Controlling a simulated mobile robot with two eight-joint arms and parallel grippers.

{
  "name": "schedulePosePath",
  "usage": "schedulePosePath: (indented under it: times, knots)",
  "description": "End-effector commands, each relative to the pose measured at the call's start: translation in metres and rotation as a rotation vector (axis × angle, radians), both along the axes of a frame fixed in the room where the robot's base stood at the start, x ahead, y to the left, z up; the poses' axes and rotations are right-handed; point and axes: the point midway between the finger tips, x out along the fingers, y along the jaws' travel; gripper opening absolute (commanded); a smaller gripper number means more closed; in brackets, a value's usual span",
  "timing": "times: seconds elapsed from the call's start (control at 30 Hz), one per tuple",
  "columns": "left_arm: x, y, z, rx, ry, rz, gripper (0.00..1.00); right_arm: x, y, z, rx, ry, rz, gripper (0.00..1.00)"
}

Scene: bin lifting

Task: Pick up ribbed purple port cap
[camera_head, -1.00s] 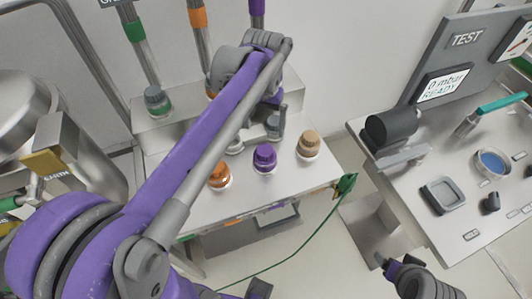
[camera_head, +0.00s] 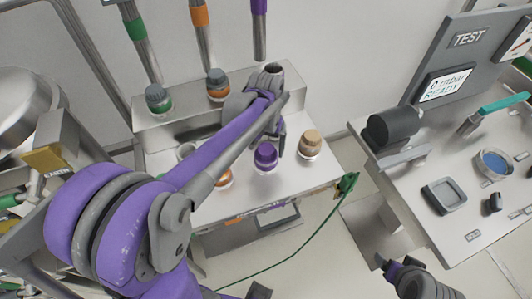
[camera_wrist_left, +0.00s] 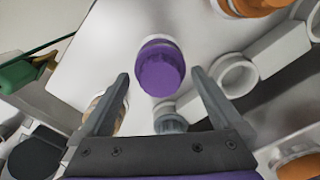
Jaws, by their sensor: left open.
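The ribbed purple port cap (camera_head: 265,156) sits upright on a pale base on the metal bench, between an orange cap and a tan cap. In the left wrist view the purple cap (camera_wrist_left: 160,70) lies ahead, between the lines of the two fingers. My left gripper (camera_head: 275,138) is over the bench close to the cap; its fingers (camera_wrist_left: 161,85) are apart with nothing gripped. My arm partly hides the gripper and the bench behind it. My right gripper (camera_head: 386,263) is at the lower right, away from the cap; its jaw opening is unclear.
A tan cap (camera_head: 310,144) stands close right of the purple one; an orange cap (camera_head: 224,177) is partly behind my arm. Grey-topped ports (camera_head: 217,84) stand on the raised back step. A green cable (camera_head: 300,246) hangs by the bench's right end. The test panel (camera_head: 445,150) is at right.

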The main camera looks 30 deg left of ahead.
Motion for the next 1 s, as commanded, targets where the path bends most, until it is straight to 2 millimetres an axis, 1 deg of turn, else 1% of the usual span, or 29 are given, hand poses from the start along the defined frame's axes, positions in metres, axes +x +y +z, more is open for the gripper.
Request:
schedulePosePath:
  times: [0.07,0.1,0.17,0.2,0.27,0.3,0.37,0.4,0.47,0.5,0.63,0.67,1.0]
  knots:
    - [0.0001,0.0000,0.0004,0.000,0.000,0.000,1.00,0.0000,0.0000,0.0001,0.000,0.000,0.000,0.77]
    - [0.0002,0.0000,0.0004,0.000,0.000,0.000,0.98,0.0000,0.0000,0.0001,0.000,0.000,0.000,0.77]
    - [0.0002,0.0000,0.0005,0.000,0.000,0.000,0.87,0.0000,0.0000,0.0001,0.000,0.000,0.000,0.77]
    - [0.0002,0.0000,0.0005,0.000,0.000,0.000,0.80,0.0000,0.0000,0.0001,0.000,0.000,0.000,0.77]
    - [0.0002,0.0000,0.0006,0.000,0.000,0.000,0.69,0.0000,0.0000,0.0001,0.000,0.000,0.000,0.77]
    - [0.0002,0.0000,0.0006,0.000,0.000,0.000,0.62,0.0000,0.0000,0.0001,0.000,0.000,0.000,0.77]
    - [0.0002,0.0000,0.0006,0.000,0.000,0.000,0.51,0.0000,0.0000,0.0001,0.000,0.000,0.000,0.77]
    - [0.0002,0.0000,0.0007,0.000,0.000,0.000,0.44,0.0000,0.0000,0.0001,0.000,0.000,0.000,0.77]
    - [0.0002,0.0000,0.0007,0.000,0.000,0.000,0.33,0.0000,0.0000,0.0001,0.000,0.000,0.000,0.77]
    - [0.0002,0.0001,0.0007,0.000,0.000,0.000,0.26,0.0000,0.0000,0.0001,0.000,0.000,0.000,0.77]
    - [0.0002,0.0001,0.0008,0.000,0.000,0.000,0.03,0.0000,0.0000,0.0001,0.000,0.000,0.000,0.77]
    - [0.0001,0.0001,0.0008,0.000,0.000,0.000,0.00,0.0000,0.0000,0.0001,0.000,0.000,0.000,0.77]
    - [0.0003,0.0002,0.0037,0.000,0.000,0.000,0.00,0.0002,0.0000,0.0005,0.000,0.000,0.000,0.77]
